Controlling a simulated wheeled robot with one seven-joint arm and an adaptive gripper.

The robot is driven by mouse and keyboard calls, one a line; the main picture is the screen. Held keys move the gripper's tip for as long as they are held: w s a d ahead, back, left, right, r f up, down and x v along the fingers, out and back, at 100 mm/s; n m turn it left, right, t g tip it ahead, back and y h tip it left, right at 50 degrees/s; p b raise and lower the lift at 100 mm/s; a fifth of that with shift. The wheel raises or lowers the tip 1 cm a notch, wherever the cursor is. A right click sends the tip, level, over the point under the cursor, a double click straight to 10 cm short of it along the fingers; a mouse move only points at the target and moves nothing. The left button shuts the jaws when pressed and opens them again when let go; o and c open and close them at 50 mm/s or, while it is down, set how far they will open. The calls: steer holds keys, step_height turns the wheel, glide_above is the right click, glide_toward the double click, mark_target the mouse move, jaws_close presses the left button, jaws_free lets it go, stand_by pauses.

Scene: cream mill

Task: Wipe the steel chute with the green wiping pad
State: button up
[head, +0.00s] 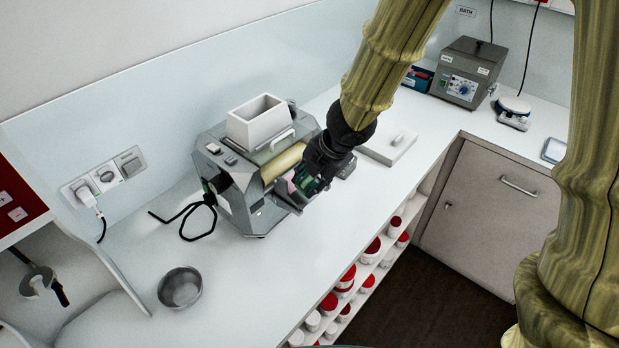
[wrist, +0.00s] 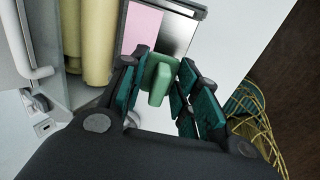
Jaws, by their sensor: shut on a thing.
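The green wiping pad (wrist: 160,80) sits between the fingers of my gripper (wrist: 160,92), which is shut on it. The steel chute (wrist: 182,36) is just beyond the pad in the wrist view, with a pink patch (wrist: 142,27) on its left part. In the head view, my gripper (head: 308,180) is at the front of the grey mill (head: 240,195), over the chute (head: 287,200), and hides much of it. The pad's far end looks close to the chute, but I cannot tell whether they touch.
Cream rollers (wrist: 97,45) are beside the chute. A white hopper (head: 255,125) tops the mill. A metal bowl (head: 180,288) stands front left, and a white lidded box (head: 388,147) lies right of the mill. The counter in front is clear; its edge drops to shelves of jars (head: 347,280).

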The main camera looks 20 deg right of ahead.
steer(key=shift+s+d+r+p, duration=0.1)
steer(key=shift+s+r+p, duration=0.05)
steer(key=shift+r+p, duration=0.75)
steer(key=shift+s+d+r+p, duration=0.1)
steer(key=shift+r+p, duration=0.6)
steer(key=shift+r, duration=0.35)
steer(key=shift+f, duration=0.1)
